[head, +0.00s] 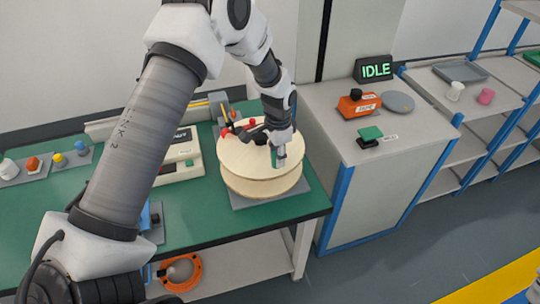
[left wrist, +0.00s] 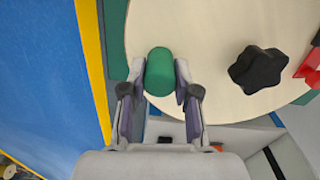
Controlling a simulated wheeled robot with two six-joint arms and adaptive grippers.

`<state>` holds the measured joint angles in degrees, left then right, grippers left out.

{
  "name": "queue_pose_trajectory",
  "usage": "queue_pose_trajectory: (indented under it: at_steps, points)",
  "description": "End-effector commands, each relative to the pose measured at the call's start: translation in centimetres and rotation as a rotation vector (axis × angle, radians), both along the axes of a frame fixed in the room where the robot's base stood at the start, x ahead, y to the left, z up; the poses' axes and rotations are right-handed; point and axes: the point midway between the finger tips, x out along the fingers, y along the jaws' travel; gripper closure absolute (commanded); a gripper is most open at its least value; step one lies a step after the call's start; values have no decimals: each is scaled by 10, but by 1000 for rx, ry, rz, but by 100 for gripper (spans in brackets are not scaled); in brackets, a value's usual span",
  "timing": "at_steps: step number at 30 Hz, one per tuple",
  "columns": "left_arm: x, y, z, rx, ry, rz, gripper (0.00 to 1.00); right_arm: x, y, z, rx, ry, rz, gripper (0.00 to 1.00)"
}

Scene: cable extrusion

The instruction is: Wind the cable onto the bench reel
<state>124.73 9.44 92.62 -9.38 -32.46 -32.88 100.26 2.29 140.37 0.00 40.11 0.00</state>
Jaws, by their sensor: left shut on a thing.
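The bench reel (head: 240,178) is a pale wooden drum with two round flanges, standing on a grey base on the green bench. Its upper flange (left wrist: 215,30) fills much of the left wrist view, with a black star knob (left wrist: 258,70) on it. My left gripper (head: 279,158) is over the right part of the reel top. In the left wrist view its fingers (left wrist: 160,80) are shut on a green crank handle (left wrist: 160,68), one finger on each side. No cable is clearly visible on the drum. My right gripper does not show.
An orange coil (head: 180,272) lies on the shelf below the green bench (head: 220,228). A meter box (head: 183,160) stands left of the reel. A grey cabinet (head: 385,190) to the right carries an IDLE display (head: 375,70), an orange device (head: 358,104) and a green button (head: 370,134).

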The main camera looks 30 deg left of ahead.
Motion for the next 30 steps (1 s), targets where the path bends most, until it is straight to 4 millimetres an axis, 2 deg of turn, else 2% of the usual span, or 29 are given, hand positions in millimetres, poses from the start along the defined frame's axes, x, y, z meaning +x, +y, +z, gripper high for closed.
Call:
queue_pose_trajectory:
  at_steps: [15, 30]
  points:
    - [50, -12, 2, 0, -7, 490, 100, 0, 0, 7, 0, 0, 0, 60]
    - [96, 0, 1, -1, -8, 965, 100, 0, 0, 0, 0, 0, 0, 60]
